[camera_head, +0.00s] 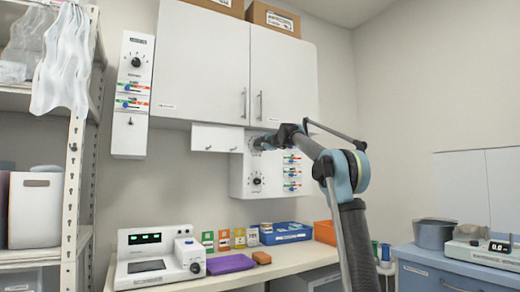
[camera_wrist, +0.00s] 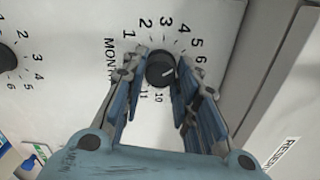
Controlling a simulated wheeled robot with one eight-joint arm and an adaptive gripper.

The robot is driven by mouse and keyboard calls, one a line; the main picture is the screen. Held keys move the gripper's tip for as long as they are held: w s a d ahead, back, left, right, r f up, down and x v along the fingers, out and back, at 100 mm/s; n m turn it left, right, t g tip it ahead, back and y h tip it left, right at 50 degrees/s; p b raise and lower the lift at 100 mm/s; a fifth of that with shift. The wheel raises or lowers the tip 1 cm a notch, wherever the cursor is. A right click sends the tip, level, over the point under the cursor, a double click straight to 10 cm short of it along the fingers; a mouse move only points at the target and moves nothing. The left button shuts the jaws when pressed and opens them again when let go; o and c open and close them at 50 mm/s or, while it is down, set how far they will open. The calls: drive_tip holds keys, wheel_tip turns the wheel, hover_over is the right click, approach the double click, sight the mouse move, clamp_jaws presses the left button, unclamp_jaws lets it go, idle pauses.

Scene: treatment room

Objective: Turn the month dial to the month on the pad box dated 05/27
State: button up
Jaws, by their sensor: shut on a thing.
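The black month dial (camera_wrist: 160,70) is on a white panel in the wrist view, ringed by numbers beside the partly hidden word MONTH. My gripper (camera_wrist: 161,77) is shut on the dial, one finger on each side. A short white mark on the dial points right, roughly towards the 5 and 6; the exact number is hard to tell. In the head view my gripper (camera_head: 262,143) is at the upper part of the white wall unit (camera_head: 238,178) and hides the dial.
A second dial (camera_wrist: 6,57) is left of the month dial. Several coloured sliders (camera_head: 292,172) are on the unit's right. A white device (camera_head: 160,255), a purple item (camera_head: 230,263) and a blue tray (camera_head: 287,234) are on the counter below. White cabinets (camera_head: 205,65) hang above.

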drive_tip(key=shift+f, duration=0.1)
idle(0.4)
drive_tip(key=o, duration=1.1)
drive_tip(key=shift+w, duration=0.15)
drive_tip(key=v, duration=1.2)
drive_tip(key=shift+f, duration=0.1)
drive_tip(key=s+d+f+n+g+h, duration=0.1)
drive_tip(key=s+d+f+n+g, duration=0.15)
drive_tip(key=s+f, duration=0.7)
drive_tip(key=s+d+f+n+g, duration=0.2)
drive_tip(key=s+f+n, duration=0.2)
drive_tip(key=s+f, duration=0.6)
drive_tip(key=s+d+f+n+g+h, duration=0.1)
drive_tip(key=s+d+f+n+g, duration=0.15)
drive_tip(key=s+f, duration=0.7)
drive_tip(key=s+d+f+n+g+h, duration=0.1)
drive_tip(key=s+d+f+g+h, duration=0.1)
drive_tip(key=s+d+f, duration=0.4)
drive_tip(key=s+d+f+n+g+h, duration=0.1)
drive_tip(key=s+d+f, duration=0.5)
drive_tip(key=s+f, duration=0.7)
drive_tip(key=s+d+f+n+g+h, duration=0.2)
drive_tip(key=s+d+f+h, duration=0.3)
drive_tip(key=f, duration=1.5)
drive_tip(key=s, duration=0.4)
drive_tip(key=shift+s+d+f+g, duration=0.25)
drive_tip(key=shift+s+d+g, duration=0.1)
drive_tip(key=shift+d+g, duration=0.05)
